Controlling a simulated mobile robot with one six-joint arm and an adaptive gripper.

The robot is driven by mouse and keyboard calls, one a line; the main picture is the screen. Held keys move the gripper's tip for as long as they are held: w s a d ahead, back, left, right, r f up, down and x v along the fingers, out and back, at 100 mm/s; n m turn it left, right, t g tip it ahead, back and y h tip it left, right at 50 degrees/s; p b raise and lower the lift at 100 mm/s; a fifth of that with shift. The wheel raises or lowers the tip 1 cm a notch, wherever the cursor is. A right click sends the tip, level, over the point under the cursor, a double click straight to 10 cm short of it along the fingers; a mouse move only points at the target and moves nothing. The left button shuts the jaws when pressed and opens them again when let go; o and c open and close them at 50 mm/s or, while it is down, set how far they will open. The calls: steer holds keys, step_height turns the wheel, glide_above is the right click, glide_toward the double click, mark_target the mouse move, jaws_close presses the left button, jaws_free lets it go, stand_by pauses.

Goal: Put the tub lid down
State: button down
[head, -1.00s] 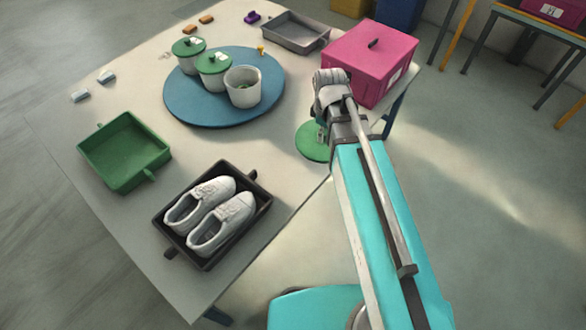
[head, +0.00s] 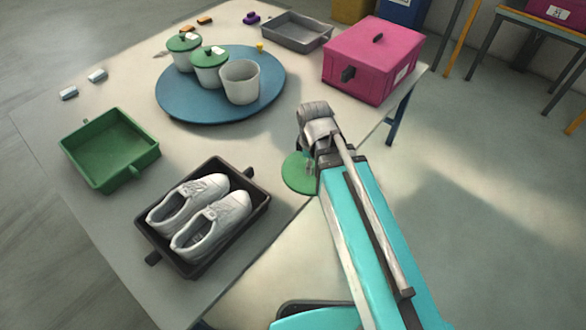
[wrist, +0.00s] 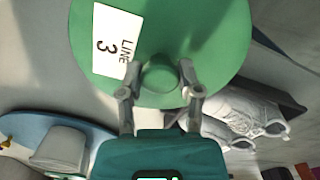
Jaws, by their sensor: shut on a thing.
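The green tub lid (head: 297,174) is a flat round disc with a knob. In the wrist view it fills the top (wrist: 205,35), with a white "LINE 3" label and a round knob. My gripper (wrist: 159,78) is shut on the knob, one finger on each side. In the head view my gripper (head: 309,165) is largely hidden by my arm. The lid is over the right part of the table (head: 262,150), near its edge; I cannot tell whether it touches. An open grey tub (head: 240,84) stands on the blue round board (head: 185,108).
Two tubs with green lids (head: 209,68) stand beside the open one. A dark tray (head: 258,213) holding white shoes (head: 212,222) is left of the lid. A green tray (head: 110,150), a grey tray (head: 290,35) and a pink box (head: 372,65) are also on the table.

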stand_by(0.4)
steer(key=w+a+f+b, duration=0.1)
steer(key=w+f+b, duration=0.1)
steer(key=w, duration=0.1)
steer(key=w+a+f+b, duration=0.2)
steer(key=w+f+b, duration=0.1)
steer(key=w, duration=0.1)
steer(key=w+a+f+b, duration=0.2)
steer(key=w+f+b, duration=0.1)
steer(key=w, duration=0.1)
steer(key=shift+w+a+f, duration=0.1)
steer(key=shift+a+f, duration=0.1)
steer(key=shift+a, duration=0.05)
steer(key=shift+w+a+f+b, duration=0.2)
steer(key=shift+w+f+b, duration=0.15)
steer(key=shift+b, duration=0.1)
steer(key=shift+w+a+f+b, duration=0.15)
steer(key=shift+w+f+b, duration=0.2)
steer(key=shift+f+b, duration=1.65)
steer(key=shift+b, duration=0.05)
